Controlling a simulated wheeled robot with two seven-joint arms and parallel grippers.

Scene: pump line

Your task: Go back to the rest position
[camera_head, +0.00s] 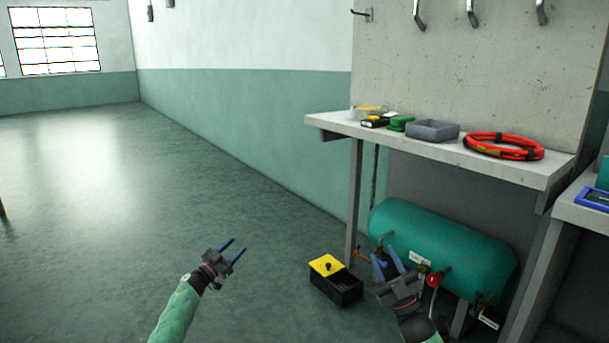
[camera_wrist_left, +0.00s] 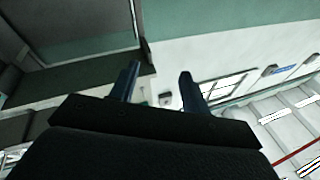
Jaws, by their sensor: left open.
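My left gripper (camera_head: 233,249) is in the lower middle of the head view, above bare floor. Its two blue fingers are apart with nothing between them. The left wrist view also shows this gripper (camera_wrist_left: 160,84) open and empty, with wall and windows beyond. My right gripper (camera_head: 388,260) is at the lower right of the head view, in front of the teal tank (camera_head: 445,250). Its blue fingers stand apart. I cannot tell whether it touches any fitting behind it.
A black box with a yellow lid part (camera_head: 336,282) stands on the floor between my grippers. A shelf (camera_head: 450,152) above the tank holds a red hose coil (camera_head: 503,146), a grey tray (camera_head: 432,130) and small items. A red-knobbed valve (camera_head: 433,280) is beside my right gripper.

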